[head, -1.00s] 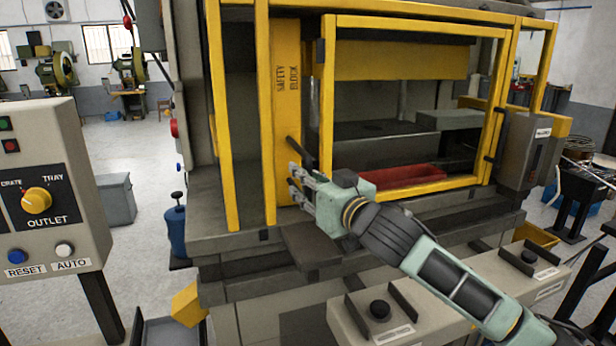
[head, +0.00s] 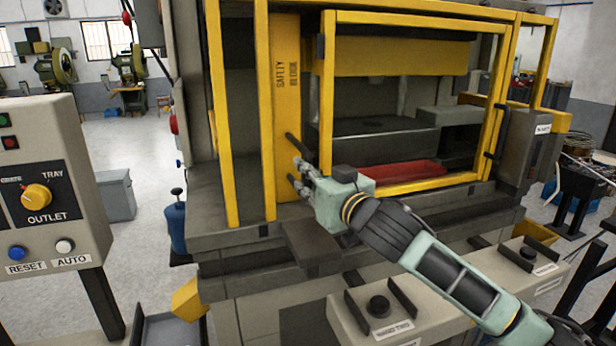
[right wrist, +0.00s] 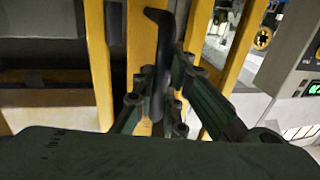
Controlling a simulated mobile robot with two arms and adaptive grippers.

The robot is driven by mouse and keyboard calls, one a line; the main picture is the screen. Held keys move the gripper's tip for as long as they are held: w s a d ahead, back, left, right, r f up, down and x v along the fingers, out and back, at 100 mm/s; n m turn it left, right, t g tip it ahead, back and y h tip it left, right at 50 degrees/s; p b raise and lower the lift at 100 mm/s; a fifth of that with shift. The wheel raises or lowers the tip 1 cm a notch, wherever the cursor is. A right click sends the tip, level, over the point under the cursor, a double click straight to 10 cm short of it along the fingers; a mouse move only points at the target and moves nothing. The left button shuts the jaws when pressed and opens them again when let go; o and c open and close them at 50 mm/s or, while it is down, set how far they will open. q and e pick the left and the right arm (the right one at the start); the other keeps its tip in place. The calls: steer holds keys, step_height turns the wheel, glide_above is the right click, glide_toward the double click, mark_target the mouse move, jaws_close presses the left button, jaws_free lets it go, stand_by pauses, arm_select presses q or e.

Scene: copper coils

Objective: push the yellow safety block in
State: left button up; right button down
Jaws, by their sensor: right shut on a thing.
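The yellow safety block (head: 287,110) is a tall upright plate marked SAFETY BLOCK, at the left part of the press opening in the head view. A dark handle (head: 294,143) sticks out from its lower part. My right gripper (head: 299,172) is at this handle, its fingers shut around it. The right wrist view shows the bent dark handle (right wrist: 160,55) rising between the finger pads of the gripper (right wrist: 157,105), with yellow uprights behind. The fingers hide the handle's lower part. My left gripper is not in view.
A yellow guard frame (head: 327,100) stands just right of the block. Behind it a red tray (head: 400,173) lies in the press. A grey ledge (head: 312,245) juts out below my gripper. A control box (head: 40,190) stands at the left, and a button panel (head: 440,300) at the front.

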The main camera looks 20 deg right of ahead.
steer(key=shift+w+r+p, duration=0.15)
steer(key=shift+w+p, duration=0.3)
steer(key=shift+w, duration=0.15)
steer(key=c, duration=1.8)
jaws_free()
steer(key=shift+w, duration=0.1)
steer(key=shift+o, duration=0.2)
steer(key=v, duration=1.2)
